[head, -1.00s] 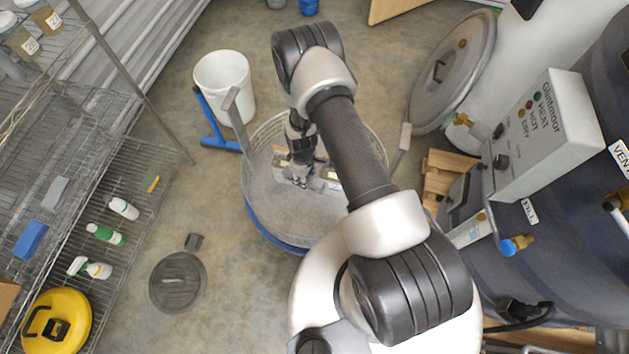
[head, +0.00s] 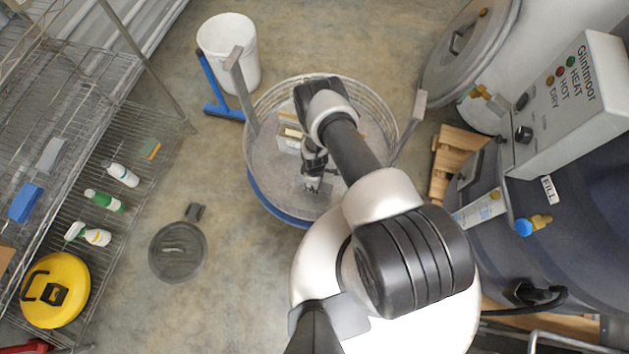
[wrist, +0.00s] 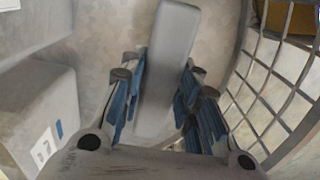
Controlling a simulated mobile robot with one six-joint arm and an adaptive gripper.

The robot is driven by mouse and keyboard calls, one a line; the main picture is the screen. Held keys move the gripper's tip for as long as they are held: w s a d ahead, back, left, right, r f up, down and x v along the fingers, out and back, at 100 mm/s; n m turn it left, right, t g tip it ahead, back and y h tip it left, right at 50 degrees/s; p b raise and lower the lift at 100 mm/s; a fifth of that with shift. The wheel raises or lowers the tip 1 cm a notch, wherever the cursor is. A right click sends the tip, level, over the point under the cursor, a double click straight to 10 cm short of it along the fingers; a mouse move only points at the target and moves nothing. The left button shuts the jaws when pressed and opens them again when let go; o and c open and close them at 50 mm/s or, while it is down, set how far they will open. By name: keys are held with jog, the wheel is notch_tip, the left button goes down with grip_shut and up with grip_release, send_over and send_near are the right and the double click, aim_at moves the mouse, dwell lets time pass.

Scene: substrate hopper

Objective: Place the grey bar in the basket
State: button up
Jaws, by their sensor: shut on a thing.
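The grey bar (wrist: 166,60) shows in the wrist view as a long pale grey block between the blue-padded fingers of my gripper (wrist: 160,98). My gripper is shut on it, and the bar sticks out beyond the fingertips. In the head view my gripper (head: 314,186) is over the inside of the round wire basket (head: 262,112). The basket's wire wall (wrist: 268,88) curves along the right side of the wrist view. In the head view the bar is too small and hidden to make out clearly. I cannot tell whether it touches the basket floor.
A pale box (wrist: 40,105) is close left of my gripper, and boxes (head: 290,138) show inside the basket. Another grey block (head: 52,155) lies on the left wire shelf.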

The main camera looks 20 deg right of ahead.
jog(key=shift+f+b, duration=1.05)
jog(key=shift+f, duration=1.55)
jog(key=shift+f, duration=0.15)
jog(key=o, duration=1.2)
jog(key=shift+c, duration=0.2)
